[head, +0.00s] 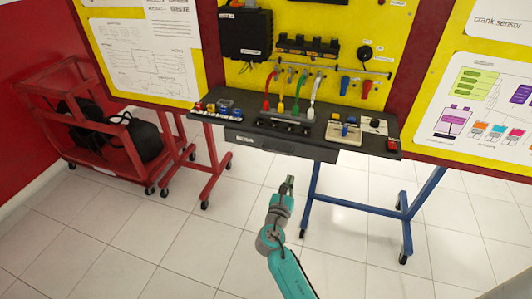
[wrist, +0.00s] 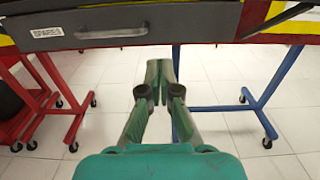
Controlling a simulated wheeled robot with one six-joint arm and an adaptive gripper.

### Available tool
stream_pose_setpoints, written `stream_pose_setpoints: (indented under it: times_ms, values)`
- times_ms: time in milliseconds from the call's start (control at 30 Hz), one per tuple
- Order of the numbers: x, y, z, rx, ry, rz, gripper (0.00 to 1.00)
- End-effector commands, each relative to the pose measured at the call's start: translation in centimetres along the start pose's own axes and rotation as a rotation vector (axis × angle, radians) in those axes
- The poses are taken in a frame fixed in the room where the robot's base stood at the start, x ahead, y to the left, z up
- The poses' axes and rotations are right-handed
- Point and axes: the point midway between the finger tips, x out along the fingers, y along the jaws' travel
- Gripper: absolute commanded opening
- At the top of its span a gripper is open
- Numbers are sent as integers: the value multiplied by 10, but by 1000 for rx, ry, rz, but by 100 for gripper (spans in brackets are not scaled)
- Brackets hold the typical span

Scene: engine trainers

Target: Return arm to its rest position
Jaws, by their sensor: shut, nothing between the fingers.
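My arm reaches up from the bottom of the head view, with my gripper (head: 288,184) at its end, over the white tiled floor and in front of the trainer's dark shelf (head: 215,117). The gripper also shows in the wrist view (wrist: 159,65), where its two fingers are shut together with nothing between them. In the wrist view the fingertips appear just below the grey drawer front (wrist: 190,22), marked SPARES, and its metal handle. I cannot tell the exact gap between fingertips and drawer. The drawer (head: 270,146) looks shut in the head view.
Blue legs (head: 362,207) on casters stand to the right and a red frame (head: 212,170) to the left. A red cart (head: 100,140) with black bags is at the far left. Colored leads and small parts sit on the shelf. The tiled floor (head: 200,250) around my arm is clear.

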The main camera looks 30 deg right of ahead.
Motion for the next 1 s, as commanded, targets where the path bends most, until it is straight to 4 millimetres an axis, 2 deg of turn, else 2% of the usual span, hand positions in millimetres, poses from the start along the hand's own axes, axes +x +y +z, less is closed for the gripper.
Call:
stream_pose_setpoints:
  times_ms: [233,367,467,600,700,833,1000]
  values:
    - [-3,-1,-3,9,5,5,0]
    - [-21,-5,-22,87,49,46,0]
    - [-49,-13,-47,215,119,104,0]
    - [-100,-27,-82,450,251,182,0]
    - [-138,-38,-99,625,350,220,0]
    - [-188,-53,-113,856,484,248,0]
    - [-252,-77,-117,1162,662,244,0]
